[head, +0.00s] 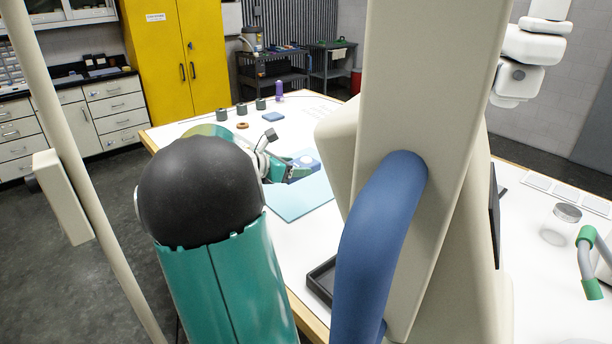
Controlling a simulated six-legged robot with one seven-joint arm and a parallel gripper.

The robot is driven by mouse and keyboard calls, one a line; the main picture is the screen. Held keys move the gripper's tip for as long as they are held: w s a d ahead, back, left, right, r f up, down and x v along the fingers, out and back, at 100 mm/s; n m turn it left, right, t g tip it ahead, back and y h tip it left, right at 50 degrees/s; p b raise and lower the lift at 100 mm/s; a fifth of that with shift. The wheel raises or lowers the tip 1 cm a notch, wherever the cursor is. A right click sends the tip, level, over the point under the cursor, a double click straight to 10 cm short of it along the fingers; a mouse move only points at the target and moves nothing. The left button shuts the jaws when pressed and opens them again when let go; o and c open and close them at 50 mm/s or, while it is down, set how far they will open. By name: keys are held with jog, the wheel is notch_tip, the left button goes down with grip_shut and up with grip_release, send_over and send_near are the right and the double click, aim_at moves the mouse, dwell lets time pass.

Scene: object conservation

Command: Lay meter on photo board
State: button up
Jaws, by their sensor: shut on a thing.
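My gripper (296,172) is at the end of my teal and black arm, over the white table. It is shut on a small blue and pale thing, which I take to be the meter (306,161). My own arm and gripper hide part of it. A flat pale teal board (300,200), likely the photo board, lies on the table just below and in front of the gripper. The meter is at the board's far side. I cannot tell whether it touches the board.
Several dark cylinders (241,109), a brown ring (242,125), a blue block (273,116) and a purple bottle (279,92) stand at the table's far end. A black tray (322,280) is at the near edge. A glass jar (560,224) stands at right.

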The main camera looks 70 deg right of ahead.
jog(key=shift+s+d+f, duration=0.15)
jog(key=shift+d, duration=0.5)
jog(key=shift+s+d+f, duration=0.1)
jog(key=shift+d+f, duration=0.05)
jog(key=shift+d, duration=0.45)
jog(key=shift+s+a+r, duration=0.15)
jog(key=shift+s+r, duration=0.05)
jog(key=w+d+f, duration=0.5)
jog(key=d, duration=0.3)
send_over(297, 185)
jog(key=a, duration=0.1)
jog(key=f, duration=0.3)
jog(key=shift+s+a+f, duration=0.1)
jog(key=shift+s+f, duration=0.15)
jog(key=shift+f, duration=0.15)
jog(key=shift+w+d+f, duration=0.15)
jog(key=shift+d+f, duration=0.15)
jog(key=shift+f, duration=0.1)
jog(key=shift+w+d+f, duration=0.1)
jog(key=shift+d+f, duration=0.1)
jog(key=shift+f, duration=1.5)
jog(key=shift+f, duration=0.1)
jog(key=o, duration=1.1)
jog(key=shift+f, duration=0.1)
jog(key=shift+c, duration=0.2)
